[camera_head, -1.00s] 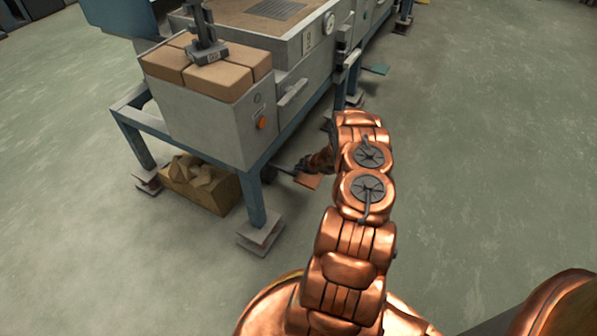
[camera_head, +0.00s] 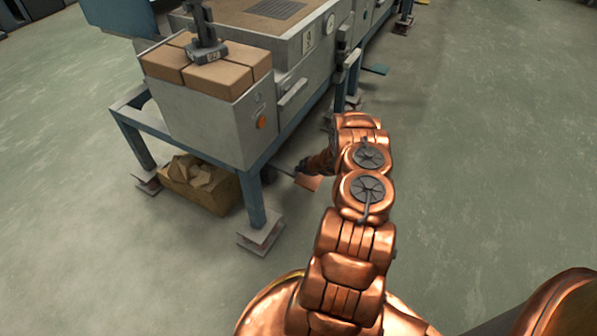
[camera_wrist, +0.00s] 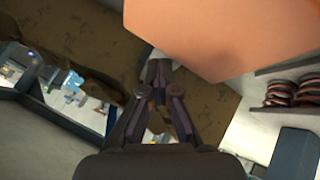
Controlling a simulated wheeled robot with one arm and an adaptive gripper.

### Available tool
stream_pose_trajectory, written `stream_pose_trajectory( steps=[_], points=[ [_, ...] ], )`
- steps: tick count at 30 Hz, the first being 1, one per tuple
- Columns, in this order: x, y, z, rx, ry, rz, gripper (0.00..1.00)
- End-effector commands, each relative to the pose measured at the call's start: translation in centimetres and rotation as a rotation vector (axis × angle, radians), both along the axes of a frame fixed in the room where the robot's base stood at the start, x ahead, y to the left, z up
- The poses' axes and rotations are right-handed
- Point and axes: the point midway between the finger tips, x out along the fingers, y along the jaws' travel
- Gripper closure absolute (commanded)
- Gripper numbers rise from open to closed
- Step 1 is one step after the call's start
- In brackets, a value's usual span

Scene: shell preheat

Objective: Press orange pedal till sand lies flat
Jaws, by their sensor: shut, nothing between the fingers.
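The orange pedal (camera_head: 308,182) is a flat plate low beside the machine's legs. In the wrist view a large orange surface (camera_wrist: 235,35), which looks like the pedal up close, fills the upper right. My gripper (camera_wrist: 158,72) is shut and empty, its fingertips just below and left of that surface. I cannot tell whether they touch it. In the head view my gripper (camera_head: 302,168) is small and dark, close to the pedal's upper edge and partly hidden by my arm. The brown bed on the machine top (camera_head: 232,17) looks like sand, with a grey grille on it; its flatness is unclear.
A grey box (camera_head: 225,125) with an orange button and tan blocks on top stands on a blue frame (camera_head: 255,200). A wooden crate of lumps (camera_head: 215,192) sits under it. A teal plate (camera_head: 376,69) lies farther back.

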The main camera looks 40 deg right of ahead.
Motion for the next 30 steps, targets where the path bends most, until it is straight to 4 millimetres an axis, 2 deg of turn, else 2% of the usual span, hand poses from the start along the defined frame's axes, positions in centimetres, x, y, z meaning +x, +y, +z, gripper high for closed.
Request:
stream_pose_trajectory(
  steps=[30],
  points=[
    [-0.14,-0.01,-1.11,0.001,0.001,-0.001,1.00]
  ],
)
